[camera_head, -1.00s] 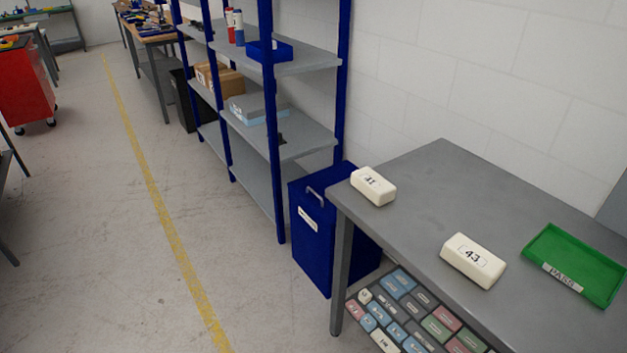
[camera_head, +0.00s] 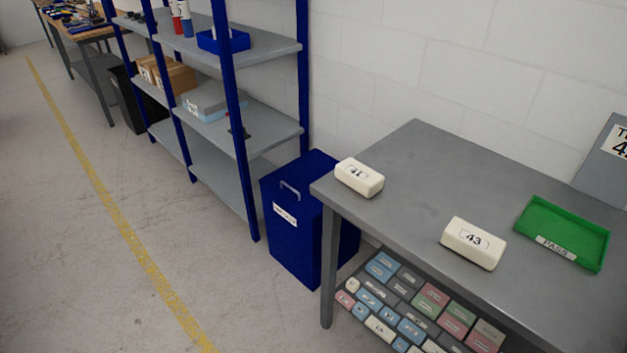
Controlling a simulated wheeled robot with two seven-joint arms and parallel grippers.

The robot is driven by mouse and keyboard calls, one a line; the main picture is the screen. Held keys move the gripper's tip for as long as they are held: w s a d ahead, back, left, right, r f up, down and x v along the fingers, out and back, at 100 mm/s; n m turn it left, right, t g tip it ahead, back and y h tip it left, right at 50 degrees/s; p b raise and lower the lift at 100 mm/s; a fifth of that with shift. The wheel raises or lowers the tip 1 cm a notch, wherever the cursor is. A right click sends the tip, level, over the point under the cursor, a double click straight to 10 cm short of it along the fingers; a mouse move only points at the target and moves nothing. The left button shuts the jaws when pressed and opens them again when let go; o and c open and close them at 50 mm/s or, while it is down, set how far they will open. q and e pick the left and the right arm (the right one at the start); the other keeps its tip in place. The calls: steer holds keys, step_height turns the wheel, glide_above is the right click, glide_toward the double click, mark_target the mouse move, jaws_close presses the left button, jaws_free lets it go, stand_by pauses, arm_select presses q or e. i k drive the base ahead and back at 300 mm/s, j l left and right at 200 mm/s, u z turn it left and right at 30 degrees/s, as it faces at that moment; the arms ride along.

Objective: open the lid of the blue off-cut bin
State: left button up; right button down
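The blue off-cut bin (camera_head: 290,235) stands on the floor between the shelf rack and the grey table. Its lid (camera_head: 306,171) looks shut. A grey handle (camera_head: 290,190) sits at the upper front, above a white label (camera_head: 285,214) too small to read. The table's left end and a leg hide part of the bin's right side. Neither of my grippers shows in the head view.
The grey table (camera_head: 405,160) holds white foam block 41 (camera_head: 359,177), foam block 43 (camera_head: 473,243) and a green PASS tray (camera_head: 563,234). Several labelled blocks lie on its lower shelf. A blue-post shelf rack (camera_head: 224,100) stands left of the bin. The floor (camera_head: 190,260) in front is clear.

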mark_target(291, 182)
steer(key=i+z, duration=0.1)
steer(key=i, duration=0.5)
steer(key=i+j, duration=0.1)
steer(key=i, duration=0.45)
steer(key=i+j+z, duration=0.15)
steer(key=i, duration=0.45)
